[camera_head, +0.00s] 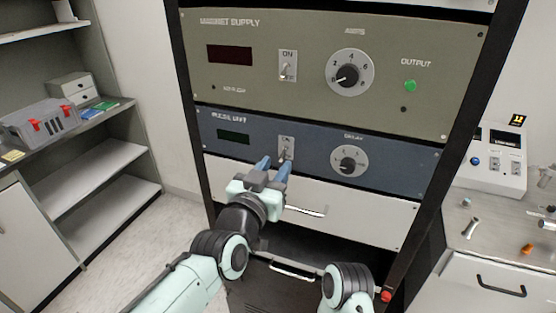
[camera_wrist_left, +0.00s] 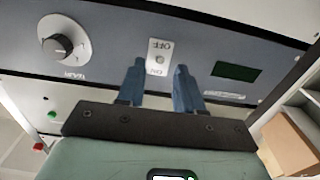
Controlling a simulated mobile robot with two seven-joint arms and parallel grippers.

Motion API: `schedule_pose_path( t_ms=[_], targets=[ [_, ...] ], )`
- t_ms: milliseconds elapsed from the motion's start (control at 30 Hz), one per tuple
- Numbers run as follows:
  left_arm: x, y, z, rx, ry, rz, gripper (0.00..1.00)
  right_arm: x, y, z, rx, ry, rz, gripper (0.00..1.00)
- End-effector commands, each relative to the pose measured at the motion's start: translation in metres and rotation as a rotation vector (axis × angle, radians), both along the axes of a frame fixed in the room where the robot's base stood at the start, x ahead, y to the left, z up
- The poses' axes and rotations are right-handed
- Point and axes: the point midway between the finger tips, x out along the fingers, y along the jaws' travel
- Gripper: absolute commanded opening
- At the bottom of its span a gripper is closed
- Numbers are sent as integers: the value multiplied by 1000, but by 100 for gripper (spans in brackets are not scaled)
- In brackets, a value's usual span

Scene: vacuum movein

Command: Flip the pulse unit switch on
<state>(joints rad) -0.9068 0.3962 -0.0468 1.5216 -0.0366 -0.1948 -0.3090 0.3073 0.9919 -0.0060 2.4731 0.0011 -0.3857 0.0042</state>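The pulse unit (camera_head: 400,178) is the blue-grey panel below the magnet supply in the head view. Its switch (camera_head: 286,146) is on a small light plate between a dark display and a round dial, and the left fingers partly cover it. In the left wrist view the panel is upside down, and the switch (camera_wrist_left: 160,59) shows between the OFF and ON marks; its lever position is unclear. My left gripper (camera_head: 275,163) is open and empty, its blue fingers close to the plate. In the wrist view the fingers (camera_wrist_left: 158,65) lie either side of the switch; contact is unclear.
The magnet supply panel (camera_head: 230,85) with its own switch (camera_head: 288,66) is above. A pale drawer front (camera_head: 365,210) with a handle is below. Shelves (camera_head: 100,170) stand left, and a bench (camera_head: 490,225) with small items stands right.

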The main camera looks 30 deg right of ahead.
Motion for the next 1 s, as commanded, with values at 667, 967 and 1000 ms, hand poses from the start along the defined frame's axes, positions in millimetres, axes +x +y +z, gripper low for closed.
schedule_pose_path(
  t_ms=[667,967,1000],
  targets=[
    [16,-18,0,1,1,0,0,2,0,6,0,-2,0,53],
    [15,-18,1,8,7,-1,0,3,0,11,0,-4,0,53],
    [15,-18,2,15,12,0,0,4,0,14,0,-6,0,53]
  ],
)
